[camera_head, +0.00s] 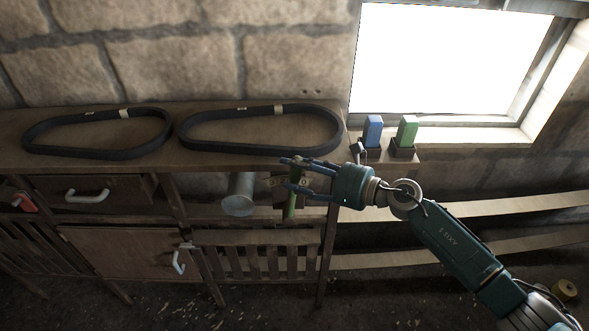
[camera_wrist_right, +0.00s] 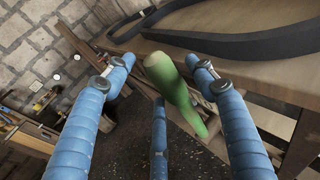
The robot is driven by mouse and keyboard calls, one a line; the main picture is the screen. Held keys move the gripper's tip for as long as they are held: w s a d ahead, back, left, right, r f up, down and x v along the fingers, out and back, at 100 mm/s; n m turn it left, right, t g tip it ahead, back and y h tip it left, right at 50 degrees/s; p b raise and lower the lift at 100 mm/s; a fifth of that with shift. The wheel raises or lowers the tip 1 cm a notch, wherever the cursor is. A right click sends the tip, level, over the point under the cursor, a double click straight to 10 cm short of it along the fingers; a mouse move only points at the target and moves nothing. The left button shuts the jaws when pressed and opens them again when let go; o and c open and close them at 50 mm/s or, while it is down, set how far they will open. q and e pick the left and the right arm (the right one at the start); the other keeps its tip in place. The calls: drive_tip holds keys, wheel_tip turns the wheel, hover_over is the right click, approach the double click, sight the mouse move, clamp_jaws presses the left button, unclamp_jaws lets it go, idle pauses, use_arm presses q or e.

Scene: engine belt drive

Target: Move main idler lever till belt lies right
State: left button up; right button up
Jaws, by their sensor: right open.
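A green handle (camera_head: 291,204) hangs upright at the front of the wooden bench, below its top edge; I cannot tell for sure that it is the main idler lever. My right gripper (camera_head: 288,173) is open, its blue fingers reaching left around the handle's upper part. In the right wrist view the green handle (camera_wrist_right: 176,88) lies between the spread fingers, with no clear grip on it. One black belt (camera_head: 98,132) lies as a loop on the bench top at left. Another black belt (camera_head: 262,129) lies beside it, above my gripper. My left gripper is out of view.
A grey cylinder (camera_head: 240,197) sticks out left of the handle. A blue block (camera_head: 373,131) and a green block (camera_head: 406,131) stand in dark holders near the window. A drawer (camera_head: 95,192) and slatted rack (camera_head: 258,255) lie below the bench top.

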drive_tip(key=v, duration=1.1)
drive_tip(key=shift+d, duration=0.2)
